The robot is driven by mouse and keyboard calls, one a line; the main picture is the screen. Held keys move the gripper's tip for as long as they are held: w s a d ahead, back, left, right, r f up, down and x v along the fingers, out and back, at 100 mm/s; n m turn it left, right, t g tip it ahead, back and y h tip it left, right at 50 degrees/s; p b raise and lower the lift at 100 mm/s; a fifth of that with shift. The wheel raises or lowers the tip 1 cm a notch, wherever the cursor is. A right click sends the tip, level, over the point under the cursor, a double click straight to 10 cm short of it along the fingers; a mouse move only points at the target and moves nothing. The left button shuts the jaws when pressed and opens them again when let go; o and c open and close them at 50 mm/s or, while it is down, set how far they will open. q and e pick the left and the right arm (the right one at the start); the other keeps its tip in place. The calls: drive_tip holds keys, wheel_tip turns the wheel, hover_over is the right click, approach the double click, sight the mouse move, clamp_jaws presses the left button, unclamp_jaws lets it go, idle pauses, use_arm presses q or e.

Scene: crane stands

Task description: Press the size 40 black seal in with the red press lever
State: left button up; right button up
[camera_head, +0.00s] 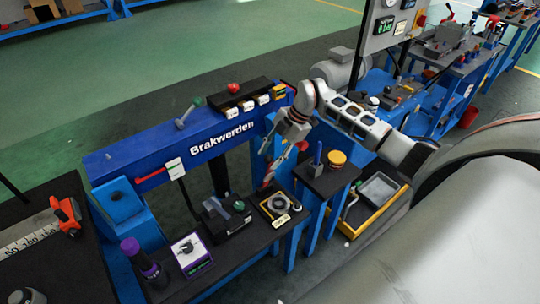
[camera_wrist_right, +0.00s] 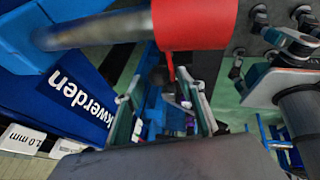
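My right gripper (camera_head: 271,160) points down at the front of the blue frame marked Brakwerden, above the right end of the dark bench. Its fingers stand apart in the right wrist view (camera_wrist_right: 163,110). A red cylindrical grip (camera_wrist_right: 195,22) on a metal rod shows close above the fingers there, apparently the red press lever; red parts also show by the gripper in the head view (camera_head: 302,146). Below the gripper a fixture with a dark ring (camera_head: 278,204) and a yellow label sits on the bench. I cannot confirm which part is the size 40 black seal. My left gripper is out of view.
A black box (camera_head: 226,215), a white block with a dial (camera_head: 187,250) and a purple-topped cylinder (camera_head: 140,260) stand left on the bench. A small stand with a yellow-lidded jar (camera_head: 337,158) is at the right.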

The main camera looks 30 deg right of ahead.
drive_tip(key=shift+a+f, duration=0.1)
drive_tip(key=shift+f, duration=0.15)
clamp_jaws()
drive_tip(key=shift+s, duration=0.15)
idle(0.8)
